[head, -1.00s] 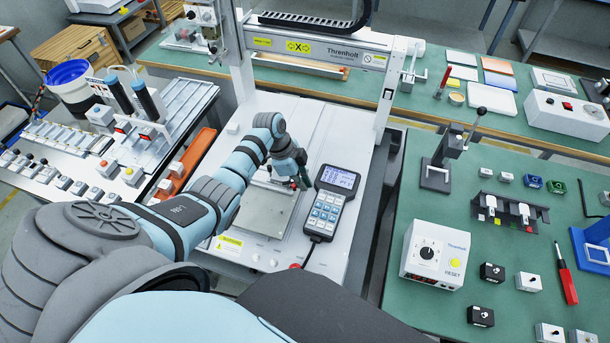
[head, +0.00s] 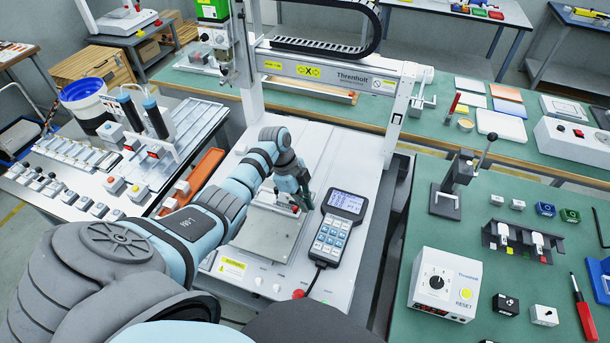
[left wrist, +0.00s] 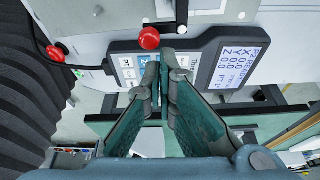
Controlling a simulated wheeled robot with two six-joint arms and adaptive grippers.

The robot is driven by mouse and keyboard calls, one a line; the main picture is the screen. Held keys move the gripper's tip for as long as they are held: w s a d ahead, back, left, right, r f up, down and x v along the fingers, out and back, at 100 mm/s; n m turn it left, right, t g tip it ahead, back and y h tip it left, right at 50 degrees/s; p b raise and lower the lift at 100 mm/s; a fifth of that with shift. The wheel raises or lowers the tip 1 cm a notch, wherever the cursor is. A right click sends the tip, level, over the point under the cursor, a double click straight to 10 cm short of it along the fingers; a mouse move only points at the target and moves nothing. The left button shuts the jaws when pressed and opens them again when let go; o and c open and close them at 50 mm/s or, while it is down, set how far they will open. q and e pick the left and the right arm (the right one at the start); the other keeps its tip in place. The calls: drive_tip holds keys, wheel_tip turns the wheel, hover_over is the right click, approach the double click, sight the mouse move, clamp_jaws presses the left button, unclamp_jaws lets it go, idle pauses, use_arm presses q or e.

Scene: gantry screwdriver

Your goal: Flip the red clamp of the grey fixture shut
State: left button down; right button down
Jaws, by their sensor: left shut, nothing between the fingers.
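The grey fixture (head: 268,232) is a flat plate on the white bed of the gantry machine. A small red part of its clamp (head: 296,208) shows at the plate's far right edge, mostly hidden by my left gripper. My left gripper (head: 307,204) points down beside the clamp, close to the handheld pendant. In the left wrist view a red knob (left wrist: 148,38), apparently the clamp's tip, lies just beyond the fingertips. The fingers are shut with nothing between them. I cannot tell whether they touch the clamp. My right gripper is not in view.
The pendant (head: 339,228) lies right of the fixture, very close to my fingers, with a red button (head: 298,293) near its lower end. The gantry beam (head: 330,72) crosses behind. A control box (head: 443,284) stands on the green bench at right.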

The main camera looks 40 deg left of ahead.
use_arm(q)
drive_tip(key=shift+r, duration=0.1)
wheel_tip(320, 180, up, 9)
drive_tip(key=p, duration=0.3)
drive_tip(key=shift+d+r+p, duration=0.15)
drive_tip(key=shift+d+p, duration=0.15)
drive_tip(key=shift+p, duration=0.1)
idle(0.5)
